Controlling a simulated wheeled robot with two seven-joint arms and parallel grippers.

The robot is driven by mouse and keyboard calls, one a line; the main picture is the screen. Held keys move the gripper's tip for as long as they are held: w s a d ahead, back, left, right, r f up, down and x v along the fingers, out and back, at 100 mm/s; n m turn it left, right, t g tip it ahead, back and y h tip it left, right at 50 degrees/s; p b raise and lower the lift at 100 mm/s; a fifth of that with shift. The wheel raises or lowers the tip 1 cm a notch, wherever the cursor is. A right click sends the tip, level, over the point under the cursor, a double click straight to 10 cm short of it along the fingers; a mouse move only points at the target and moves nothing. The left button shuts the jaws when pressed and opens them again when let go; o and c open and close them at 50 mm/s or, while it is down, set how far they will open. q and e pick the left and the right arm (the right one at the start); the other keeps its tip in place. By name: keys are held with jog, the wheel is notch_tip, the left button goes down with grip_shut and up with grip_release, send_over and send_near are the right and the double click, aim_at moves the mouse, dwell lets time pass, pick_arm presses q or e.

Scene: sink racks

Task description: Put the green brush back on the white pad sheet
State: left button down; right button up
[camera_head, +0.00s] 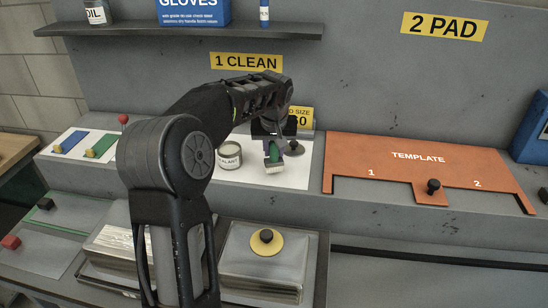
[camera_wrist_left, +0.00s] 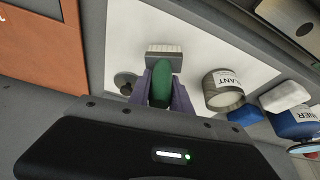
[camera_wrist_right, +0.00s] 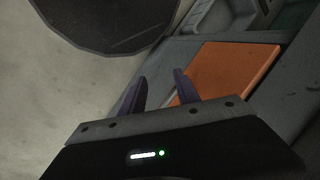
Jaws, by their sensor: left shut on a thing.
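The green brush (camera_head: 274,156) has a green handle and a pale bristle head. It is at the white pad sheet (camera_head: 240,176) on the ledge, right of the sealant can. My left gripper (camera_head: 284,149) is shut on its handle. In the left wrist view the brush (camera_wrist_left: 163,75) sits between the two fingers of my left gripper (camera_wrist_left: 161,88), with bristles pointing away. The white sheet (camera_wrist_left: 215,50) lies behind it. I cannot tell whether the brush touches the sheet. My right gripper (camera_wrist_right: 160,92) is open and empty in the right wrist view.
The sealant can (camera_head: 230,156) stands on the sheet close to the brush. A small dark knob (camera_wrist_left: 125,82) is on the brush's other side. The orange template (camera_head: 390,160) lies to the right. A shelf (camera_head: 190,30) hangs above. Metal boxes (camera_head: 262,262) stand in front.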

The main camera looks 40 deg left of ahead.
pick_arm(q)
jog(key=shift+f, duration=0.65)
pick_arm(e)
jog(key=shift+w+f, duration=0.1)
jog(key=shift+f, duration=0.3)
pick_arm(q)
jog(key=shift+f+b, duration=0.25)
jog(key=shift+b, duration=0.05)
jog(key=c, duration=1.2)
grip_release()
pick_arm(e)
jog(key=shift+f, duration=0.15)
pick_arm(q)
jog(key=shift+r, duration=0.15)
